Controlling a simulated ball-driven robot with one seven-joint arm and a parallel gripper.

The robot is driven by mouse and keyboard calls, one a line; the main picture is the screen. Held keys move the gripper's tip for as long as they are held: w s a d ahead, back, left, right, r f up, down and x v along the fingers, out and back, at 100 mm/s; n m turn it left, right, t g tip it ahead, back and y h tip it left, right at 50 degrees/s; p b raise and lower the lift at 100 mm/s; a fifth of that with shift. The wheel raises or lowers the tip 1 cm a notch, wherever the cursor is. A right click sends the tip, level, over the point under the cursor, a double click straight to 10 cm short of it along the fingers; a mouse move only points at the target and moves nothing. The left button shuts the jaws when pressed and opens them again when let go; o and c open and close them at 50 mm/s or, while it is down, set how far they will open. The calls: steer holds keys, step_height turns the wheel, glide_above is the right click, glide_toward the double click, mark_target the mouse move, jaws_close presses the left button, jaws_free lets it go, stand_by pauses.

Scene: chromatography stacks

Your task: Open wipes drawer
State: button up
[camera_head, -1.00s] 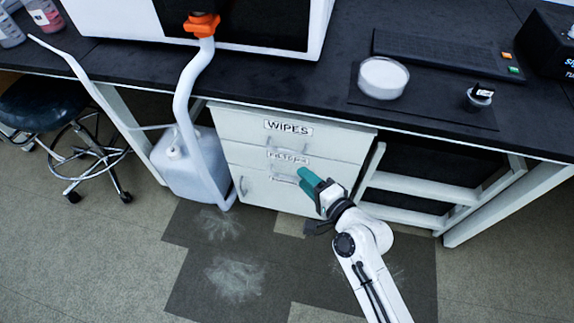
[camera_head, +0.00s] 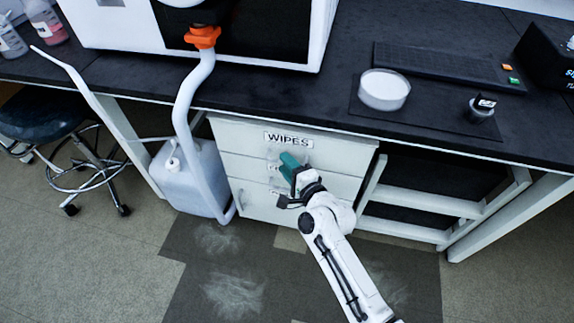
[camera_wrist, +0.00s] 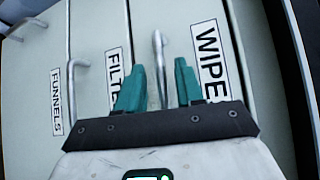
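The wipes drawer (camera_head: 240,132) is the top drawer of a white cabinet under the black bench, and it looks closed. Its WIPES label (camera_head: 289,140) also shows in the wrist view (camera_wrist: 210,62). My gripper (camera_head: 289,162) is in front of the drawer, just below the label, and covers most of the handle in the head view. In the wrist view my gripper (camera_wrist: 158,85) has its two teal fingers apart. The wipes drawer's metal handle (camera_wrist: 160,70) shows in the gap between them. I cannot tell whether either finger touches it.
The filters drawer (camera_head: 250,165) and funnels drawer (camera_head: 255,202) lie below, with handles sticking out. A white jug (camera_head: 185,185) and hose stand left of the cabinet. A stool (camera_head: 45,115) is farther left. The floor in front has free room.

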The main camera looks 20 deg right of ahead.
steer(key=shift+w, duration=0.2)
steer(key=shift+c, duration=0.2)
jaws_close()
stand_by(0.4)
